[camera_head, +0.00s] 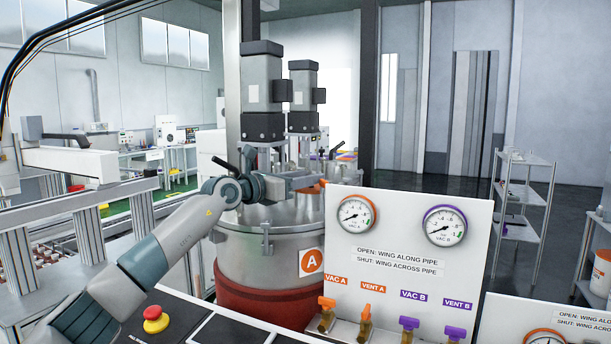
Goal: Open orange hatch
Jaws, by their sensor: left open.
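My right gripper is not in view.
A white gauge panel (395,262) stands close in front of the tank, with orange valves (327,303) and purple valves (409,325) below. Grey motors (262,88) rise behind my gripper. A red emergency button (153,312) is at lower left. A second tank stands behind.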

